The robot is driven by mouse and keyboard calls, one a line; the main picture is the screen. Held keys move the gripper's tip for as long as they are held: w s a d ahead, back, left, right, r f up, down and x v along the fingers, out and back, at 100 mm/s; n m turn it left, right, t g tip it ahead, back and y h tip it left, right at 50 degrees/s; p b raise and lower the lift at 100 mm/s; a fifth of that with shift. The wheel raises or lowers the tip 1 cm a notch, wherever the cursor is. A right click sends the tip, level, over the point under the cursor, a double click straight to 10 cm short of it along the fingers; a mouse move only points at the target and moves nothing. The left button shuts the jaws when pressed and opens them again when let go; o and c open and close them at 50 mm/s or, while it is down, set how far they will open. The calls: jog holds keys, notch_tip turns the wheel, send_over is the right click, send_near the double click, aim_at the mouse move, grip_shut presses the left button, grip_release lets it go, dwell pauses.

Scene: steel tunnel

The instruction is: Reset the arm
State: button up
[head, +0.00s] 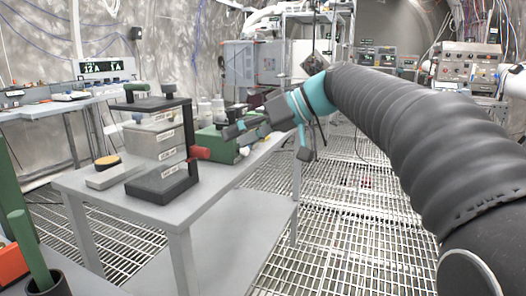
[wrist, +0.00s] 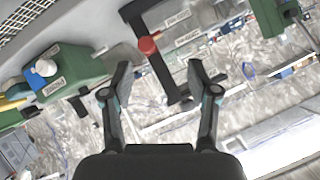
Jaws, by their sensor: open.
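My arm, in a black ribbed sleeve with a teal wrist band, reaches from the right side of the head view to above the far right part of the grey table (head: 215,210). My gripper (head: 264,142) is at its end, in the air near the table's right edge. In the wrist view my gripper (wrist: 158,68) has its two dark fingers spread apart, with nothing between them. A red knob (wrist: 148,46) and part of a black frame show beyond the fingertips, apart from them.
A black-framed rack (head: 160,148) with labelled boxes stands on the table. A green case (head: 215,146) sits behind it, near my gripper. A side bench (head: 50,108) holds instruments at the left. A control cabinet (head: 467,65) stands at the back right. The grated floor beyond the table is mostly clear.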

jog(key=s+d+f+m+t+h, duration=0.1)
jog(key=s+d+f+m+h, duration=0.4)
jog(key=s+d+f, duration=0.5)
jog(key=s+d+f+m+t+h, duration=0.2)
jog(key=s+d+f+m+h, duration=0.3)
jog(key=s+d+f, duration=0.5)
jog(key=s+f+h, duration=0.2)
jog(key=s+f, duration=0.2)
jog(key=f, duration=0.2)
jog(key=shift+s+d+f, duration=0.25)
